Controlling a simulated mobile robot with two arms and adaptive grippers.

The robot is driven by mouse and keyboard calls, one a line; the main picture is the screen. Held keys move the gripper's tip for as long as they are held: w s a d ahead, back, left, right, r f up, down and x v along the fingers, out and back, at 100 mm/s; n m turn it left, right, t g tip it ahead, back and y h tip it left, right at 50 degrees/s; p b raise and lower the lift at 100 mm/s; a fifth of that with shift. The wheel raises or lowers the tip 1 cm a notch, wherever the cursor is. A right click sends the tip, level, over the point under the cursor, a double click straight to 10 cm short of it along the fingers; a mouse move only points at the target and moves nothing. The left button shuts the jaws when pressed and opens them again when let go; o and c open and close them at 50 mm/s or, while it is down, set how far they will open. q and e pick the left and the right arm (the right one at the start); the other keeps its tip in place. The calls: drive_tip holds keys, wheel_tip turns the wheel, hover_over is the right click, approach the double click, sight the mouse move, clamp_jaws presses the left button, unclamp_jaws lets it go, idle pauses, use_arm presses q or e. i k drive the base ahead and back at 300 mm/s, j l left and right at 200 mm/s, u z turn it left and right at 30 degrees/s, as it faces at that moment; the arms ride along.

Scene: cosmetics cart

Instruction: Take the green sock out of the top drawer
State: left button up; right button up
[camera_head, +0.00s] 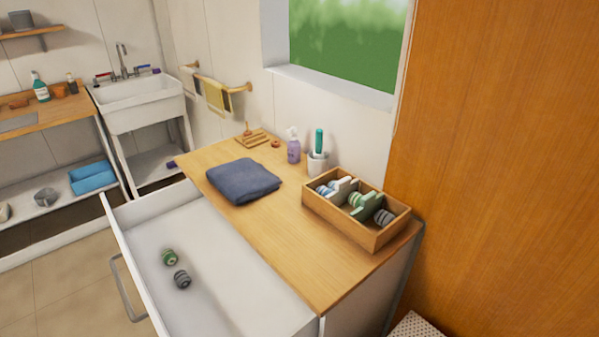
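The top drawer (222,262) of the white cabinet is pulled open, its metal handle (124,290) on the front at the left. Inside it lies a rolled green striped sock (169,257). A rolled grey striped sock (182,279) lies close beside it, just below and to the right in the picture. The rest of the visible drawer floor is bare. Neither of my grippers shows in the head view.
On the wooden top (285,235) stand a folded blue towel (243,181), a purple spray bottle (293,147), a cup (317,163) and a divided wooden box (352,221) of rolled items. A tall wooden panel (500,150) rises at right. The middle of the top is clear.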

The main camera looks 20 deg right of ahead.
sight(167, 256)
drive_tip(key=i+j+z, duration=0.45)
drive_tip(key=j+z, duration=0.15)
drive_tip(key=j, duration=0.15)
drive_tip(key=i+j+z, duration=0.15)
drive_tip(key=j+z, duration=0.45)
drive_tip(key=j, duration=0.25)
drive_tip(key=i+j+z, duration=0.1)
drive_tip(key=j+z, duration=0.2)
drive_tip(key=j, duration=0.2)
